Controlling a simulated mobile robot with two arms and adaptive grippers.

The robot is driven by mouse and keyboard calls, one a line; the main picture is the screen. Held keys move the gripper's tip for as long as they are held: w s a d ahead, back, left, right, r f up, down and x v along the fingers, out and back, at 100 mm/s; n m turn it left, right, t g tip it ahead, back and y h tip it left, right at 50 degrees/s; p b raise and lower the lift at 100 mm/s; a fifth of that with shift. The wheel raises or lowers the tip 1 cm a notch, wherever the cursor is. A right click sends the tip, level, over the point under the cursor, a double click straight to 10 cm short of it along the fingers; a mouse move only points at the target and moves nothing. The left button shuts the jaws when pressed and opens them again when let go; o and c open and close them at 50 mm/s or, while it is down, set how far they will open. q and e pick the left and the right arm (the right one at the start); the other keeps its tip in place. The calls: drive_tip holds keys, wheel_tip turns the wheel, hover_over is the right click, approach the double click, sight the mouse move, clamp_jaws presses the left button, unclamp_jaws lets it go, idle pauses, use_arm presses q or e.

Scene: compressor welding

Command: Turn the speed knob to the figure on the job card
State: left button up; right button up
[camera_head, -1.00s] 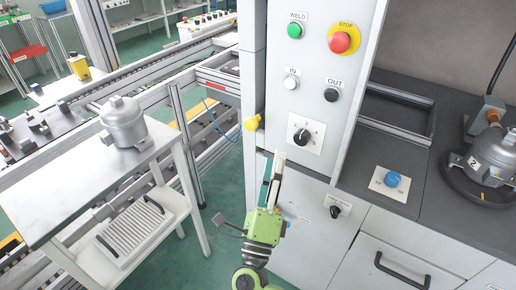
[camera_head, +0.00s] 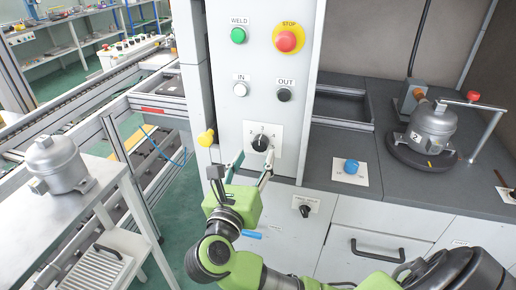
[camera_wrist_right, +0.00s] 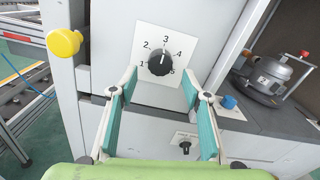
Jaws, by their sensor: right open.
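The speed knob (camera_head: 260,143) is a black dial on a white plate on the grey panel, below the IN and OUT buttons. The right wrist view shows the knob (camera_wrist_right: 160,65) with figures 1 to 5 around it; its pale mark points up, close to 3. My right gripper (camera_head: 255,165) is open and in front of the knob. In the right wrist view its two teal-padded fingers (camera_wrist_right: 160,77) stand apart, one on either side of the knob and lower; I see no contact. My left gripper is not in view. I see no readable job card.
A green WELD button (camera_head: 238,36) and red STOP button (camera_head: 286,41) sit above. A yellow knob (camera_wrist_right: 64,42) juts out left of the panel. A blue knob (camera_head: 351,167) is on the worktop, with a compressor (camera_head: 430,127) farther right. A smaller black knob (camera_head: 305,211) is below.

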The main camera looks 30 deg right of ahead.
sight(261, 148)
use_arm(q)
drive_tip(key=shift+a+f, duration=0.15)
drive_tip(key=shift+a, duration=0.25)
use_arm(e)
drive_tip(key=shift+x, duration=2.35)
drive_tip(key=c, duration=1.1)
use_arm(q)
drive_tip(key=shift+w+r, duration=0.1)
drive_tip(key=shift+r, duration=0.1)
use_arm(e)
drive_tip(key=shift+s+r+n+p, duration=0.1)
drive_tip(key=shift+n+p, duration=0.7)
drive_tip(key=shift+p, duration=0.05)
drive_tip(key=n+p, duration=0.7)
drive_tip(key=p, duration=0.2)
drive_tip(key=shift+r+n, duration=0.2)
drive_tip(key=shift+n, duration=0.2)
use_arm(q)
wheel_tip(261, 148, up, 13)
drive_tip(key=p, duration=0.2)
drive_tip(key=shift+p, duration=0.3)
use_arm(e)
drive_tip(key=shift+f+n, duration=0.2)
drive_tip(key=shift+n, duration=1)
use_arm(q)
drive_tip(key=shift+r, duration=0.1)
